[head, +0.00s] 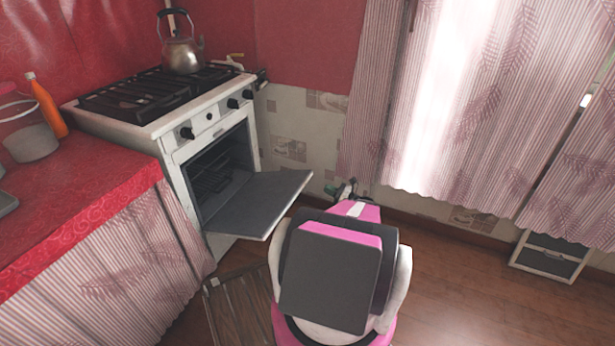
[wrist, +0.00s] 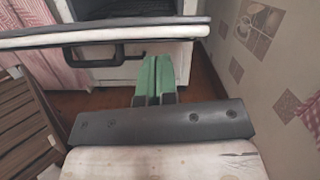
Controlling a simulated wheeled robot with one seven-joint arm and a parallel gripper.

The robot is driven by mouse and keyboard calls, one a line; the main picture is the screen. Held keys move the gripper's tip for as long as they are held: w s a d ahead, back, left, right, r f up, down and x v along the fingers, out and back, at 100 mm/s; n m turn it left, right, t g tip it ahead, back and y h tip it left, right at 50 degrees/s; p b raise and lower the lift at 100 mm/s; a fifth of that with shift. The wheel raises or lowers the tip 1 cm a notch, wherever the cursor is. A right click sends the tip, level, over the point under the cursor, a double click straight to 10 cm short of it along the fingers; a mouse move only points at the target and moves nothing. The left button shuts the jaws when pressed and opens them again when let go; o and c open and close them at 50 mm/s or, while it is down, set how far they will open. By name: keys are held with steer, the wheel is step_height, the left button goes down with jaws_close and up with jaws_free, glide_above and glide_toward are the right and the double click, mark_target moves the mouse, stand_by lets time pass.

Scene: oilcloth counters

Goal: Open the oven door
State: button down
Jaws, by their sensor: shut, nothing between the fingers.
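The oven (head: 210,170) is a white stove with black knobs, and its dark cavity and rack show. Its oven door (head: 255,205) is swung down, close to level, and sticks out into the room. In the wrist view the door (wrist: 60,36) is seen nearly edge-on across the top, with its black handle (wrist: 92,60) below it. My gripper (head: 333,189) is just right of the door's outer edge in the head view, partly hidden by my arm. In the wrist view its green fingers (wrist: 154,62) are together and empty, tips just below the door's edge; contact is unclear.
A kettle (head: 182,50) stands on the hob. A red-covered counter (head: 80,190) with a jar (head: 30,135) and an orange bottle (head: 46,104) is left. A slatted wooden piece (head: 238,310) is on the floor below the door.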

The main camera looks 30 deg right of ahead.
mark_target(307, 178)
steer(key=w+a, duration=0.1)
steer(key=w, duration=0.1)
steer(key=w+a+r+m, duration=0.1)
steer(key=w+a, duration=0.1)
steer(key=w+a+m, duration=0.1)
steer(key=w, duration=0.2)
steer(key=shift+a+r+h, duration=0.2)
steer(key=shift+r+h, duration=0.1)
steer(key=shift+r, duration=0.1)
steer(key=w+r, duration=0.1)
steer(key=a+r, duration=0.1)
steer(key=shift+w+a+r, duration=0.15)
steer(key=shift+w+r, duration=0.15)
steer(key=shift+w, duration=0.05)
steer(key=shift+w+a+r, duration=0.2)
steer(key=shift+w+r, duration=0.05)
steer(key=shift+r, duration=0.2)
steer(key=shift+f, duration=0.1)
stand_by(0.7)
steer(key=shift+w+f, duration=0.1)
steer(key=shift+f, duration=0.25)
steer(key=s+d+f, duration=0.4)
steer(key=s+f, duration=0.1)
steer(key=f, duration=0.5)
steer(key=shift+s+d, duration=0.2)
steer(key=shift+s, duration=0.2)
steer(key=shift+f, duration=0.1)
